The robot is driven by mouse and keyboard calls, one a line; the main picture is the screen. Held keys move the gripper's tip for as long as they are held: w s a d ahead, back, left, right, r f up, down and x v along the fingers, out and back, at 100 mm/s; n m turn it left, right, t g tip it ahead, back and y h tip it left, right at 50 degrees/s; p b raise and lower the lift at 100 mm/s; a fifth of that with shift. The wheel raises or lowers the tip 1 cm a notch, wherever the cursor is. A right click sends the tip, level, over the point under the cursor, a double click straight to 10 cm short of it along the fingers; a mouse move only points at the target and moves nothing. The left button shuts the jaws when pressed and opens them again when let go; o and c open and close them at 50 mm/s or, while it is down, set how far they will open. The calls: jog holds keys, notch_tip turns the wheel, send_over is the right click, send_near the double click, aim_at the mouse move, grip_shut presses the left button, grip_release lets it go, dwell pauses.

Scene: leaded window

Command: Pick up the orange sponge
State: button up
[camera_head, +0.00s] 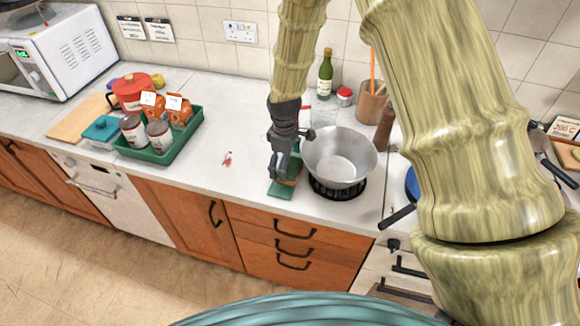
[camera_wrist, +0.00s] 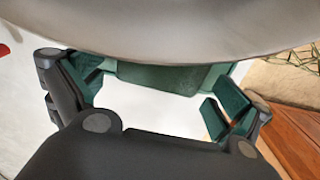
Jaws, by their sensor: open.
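My gripper (camera_head: 284,168) points down over the counter, just left of a metal wok. In the wrist view my gripper (camera_wrist: 160,97) is open, with its teal finger pads spread wide apart. A flat green piece (camera_head: 281,190) lies on the counter under the fingers. A dark green block (camera_wrist: 160,78) shows between the fingers in the wrist view, partly hidden. I cannot make out an orange sponge for certain; my gripper hides part of this spot. The grey curved surface (camera_wrist: 170,25) across the top of the wrist view looks like the wok's side.
The wok (camera_head: 340,160) stands on a black burner close to my gripper's right. A green tray (camera_head: 165,155) with cans and orange cartons is further left. A bottle (camera_head: 325,75) and utensil pot (camera_head: 371,102) stand behind. The counter between tray and gripper is mostly clear.

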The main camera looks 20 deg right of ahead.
jog(key=shift+f, duration=0.75)
jog(key=c, duration=0.5)
jog(key=shift+c, duration=0.2)
jog(key=shift+w+a+r+b, duration=0.1)
jog(key=shift+b, duration=0.2)
